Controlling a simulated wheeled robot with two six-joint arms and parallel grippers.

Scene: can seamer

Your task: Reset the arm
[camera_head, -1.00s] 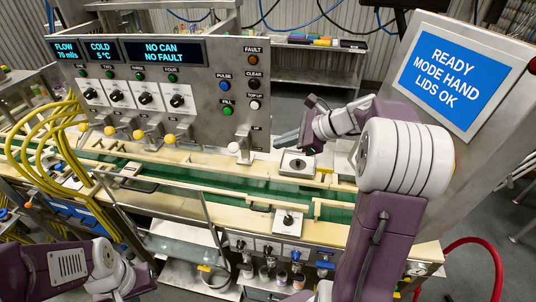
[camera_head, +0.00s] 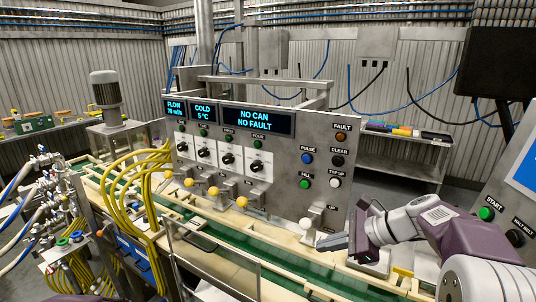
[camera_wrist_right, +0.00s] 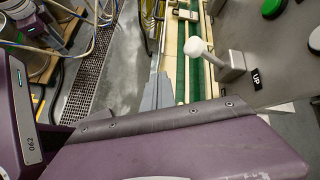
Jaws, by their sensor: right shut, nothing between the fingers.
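My right arm comes in from the right in the head view. Its gripper (camera_head: 334,243) points left, in front of the filler panel (camera_head: 270,165) and just right of the white-knobbed lever (camera_head: 306,225). The fingers are together with nothing between them. In the right wrist view the grey fingers (camera_wrist_right: 158,93) are also together, and the white knob (camera_wrist_right: 197,50) shows to their right, apart from them. My left gripper is not in view.
The green conveyor (camera_head: 245,275) runs below the panel. Yellow hoses (camera_head: 125,200) and valves crowd the left. A control box with a green START button (camera_head: 487,214) stands at the right, near my right arm. A shelf (camera_head: 400,150) stands behind.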

